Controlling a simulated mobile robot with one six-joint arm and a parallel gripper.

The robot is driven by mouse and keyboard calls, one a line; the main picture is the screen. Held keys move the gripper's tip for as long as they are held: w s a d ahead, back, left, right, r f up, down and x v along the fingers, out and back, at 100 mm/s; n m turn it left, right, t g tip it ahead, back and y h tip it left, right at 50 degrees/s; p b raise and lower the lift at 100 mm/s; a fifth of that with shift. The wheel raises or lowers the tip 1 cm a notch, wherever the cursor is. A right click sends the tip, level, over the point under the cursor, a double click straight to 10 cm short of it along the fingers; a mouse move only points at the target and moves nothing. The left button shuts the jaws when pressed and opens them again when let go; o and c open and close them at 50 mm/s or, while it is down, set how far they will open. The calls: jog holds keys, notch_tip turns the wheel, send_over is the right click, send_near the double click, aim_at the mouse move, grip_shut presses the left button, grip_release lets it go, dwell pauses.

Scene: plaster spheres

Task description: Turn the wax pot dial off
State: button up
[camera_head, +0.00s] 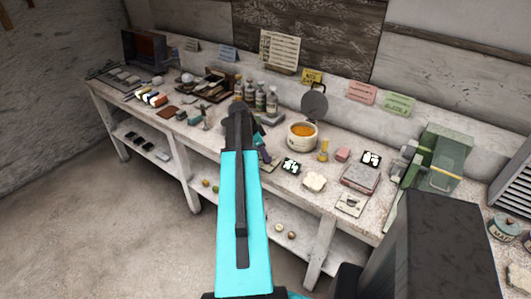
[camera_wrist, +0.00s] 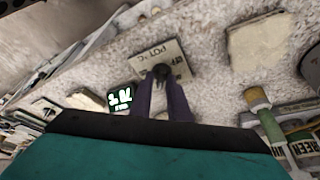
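The wax pot (camera_head: 302,136) is a cream round pot with amber wax inside, standing on the workbench. A beige plate printed "POT °C" (camera_wrist: 176,52) carries a small dark dial knob (camera_wrist: 162,71). In the head view the plate (camera_head: 269,166) shows partly beside my arm, in front of the pot. The purple fingers of my gripper (camera_wrist: 161,82) reach over the plate, their tips at the knob. I cannot tell whether they grip it or only stand around it. In the head view my arm hides most of the gripper.
A black card with white marks (camera_wrist: 120,98) lies close beside the plate. Several bottles (camera_head: 260,98) stand behind my arm. A green machine (camera_head: 438,160) stands at right.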

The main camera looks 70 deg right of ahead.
grip_shut()
jog(key=shift+d, duration=0.45)
jog(key=shift+a+r, duration=0.1)
jog(key=shift+a, duration=0.35)
